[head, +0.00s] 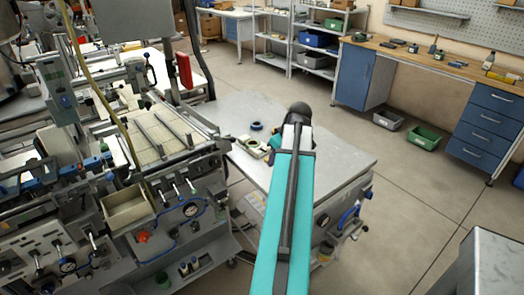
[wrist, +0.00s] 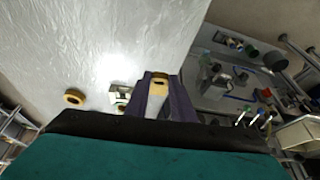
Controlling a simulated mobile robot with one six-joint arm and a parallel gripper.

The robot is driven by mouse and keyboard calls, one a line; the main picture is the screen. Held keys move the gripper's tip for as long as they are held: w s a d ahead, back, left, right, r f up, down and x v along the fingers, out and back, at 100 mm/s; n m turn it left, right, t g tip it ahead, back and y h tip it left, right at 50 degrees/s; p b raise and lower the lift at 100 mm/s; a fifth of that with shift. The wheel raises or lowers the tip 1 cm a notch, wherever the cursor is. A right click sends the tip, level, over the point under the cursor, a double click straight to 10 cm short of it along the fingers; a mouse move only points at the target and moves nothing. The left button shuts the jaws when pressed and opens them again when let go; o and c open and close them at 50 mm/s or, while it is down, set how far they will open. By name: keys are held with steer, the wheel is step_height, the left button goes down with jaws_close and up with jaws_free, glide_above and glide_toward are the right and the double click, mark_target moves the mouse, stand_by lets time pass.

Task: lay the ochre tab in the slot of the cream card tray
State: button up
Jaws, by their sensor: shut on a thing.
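In the wrist view my gripper (wrist: 160,82) points out over the pale worktable, its two purple fingers close together. In the head view the cream tray (head: 249,146) sits near the table's left edge, beside my gripper. My arm hides most of the gripper and the tab there.
A dark blue ring (head: 257,126) lies behind the tray in the head view. A large machine (head: 150,150) borders the worktable (head: 340,165) on the left. The table's right part is clear.

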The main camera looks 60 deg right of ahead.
steer(key=shift+w+a, duration=0.1)
steer(key=shift+a, duration=0.05)
steer(key=shift+w+d, duration=0.25)
steer(key=shift+w, duration=0.05)
steer(key=w+d+f+p, duration=0.1)
steer(key=w+d+p, duration=0.4)
steer(key=w+d, duration=0.4)
steer(key=d, duration=0.3)
steer(key=shift+w+f, duration=0.25)
steer(key=shift+w, duration=0.1)
steer(key=shift+a, duration=0.1)
steer(key=shift+f+p, duration=0.9)
steer(key=shift+f, duration=0.85)
steer(key=shift+f+b, duration=0.55)
steer(key=shift+f, duration=0.05)
